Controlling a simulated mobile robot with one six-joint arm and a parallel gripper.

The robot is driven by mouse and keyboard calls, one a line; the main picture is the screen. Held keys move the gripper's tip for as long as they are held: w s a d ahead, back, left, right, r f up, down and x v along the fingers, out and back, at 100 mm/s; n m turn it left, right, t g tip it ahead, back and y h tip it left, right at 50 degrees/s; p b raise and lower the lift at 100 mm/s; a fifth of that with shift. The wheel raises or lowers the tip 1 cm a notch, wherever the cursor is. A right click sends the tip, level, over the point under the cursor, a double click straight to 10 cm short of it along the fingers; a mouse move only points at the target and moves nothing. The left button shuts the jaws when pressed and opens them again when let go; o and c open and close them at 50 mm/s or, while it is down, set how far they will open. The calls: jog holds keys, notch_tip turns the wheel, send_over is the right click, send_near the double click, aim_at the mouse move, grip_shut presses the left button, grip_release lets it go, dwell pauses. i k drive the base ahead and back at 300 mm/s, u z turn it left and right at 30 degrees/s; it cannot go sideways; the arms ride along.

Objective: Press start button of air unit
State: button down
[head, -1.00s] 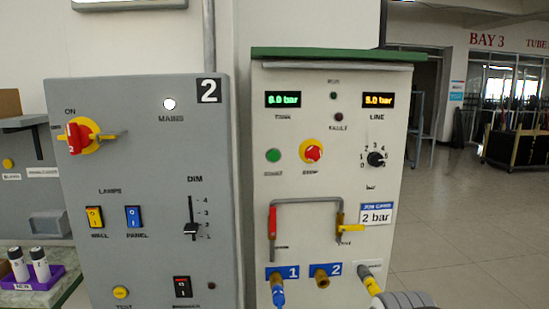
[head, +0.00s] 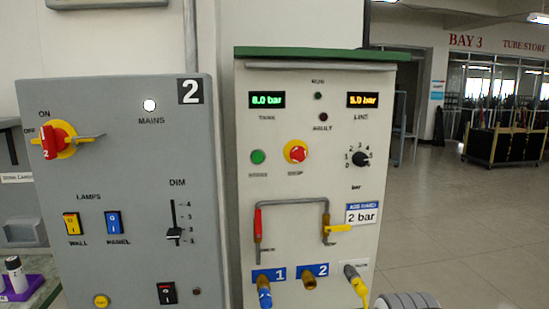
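The air unit (head: 320,100) is a pale cabinet with a green top, right of centre in the head view. Its green start button (head: 258,157) sits on the left of the panel, with a blurred label below. A red stop button on a yellow ring (head: 296,152) is to its right. The green tank display (head: 267,99) reads 8.0 or 6.0 bar; the amber line display (head: 363,100) reads 5.0 bar. The small run lamp (head: 318,95) and fault lamp (head: 323,117) look dark. My gripper is not in view.
A grey panel (head: 120,170) marked 2 stands to the left, with a red and yellow switch (head: 53,139) and a lit mains lamp (head: 149,105). A card (head: 362,215) reads 2 bar. Below are a rotary knob, valve handles and hose ports. Open floor (head: 460,220) lies at right.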

aim_at(258, 157)
jog(key=z, duration=0.4)
jog(key=k, duration=0.9)
jog(key=u, duration=0.65)
jog(key=i, duration=1)
jog(key=u, duration=0.05)
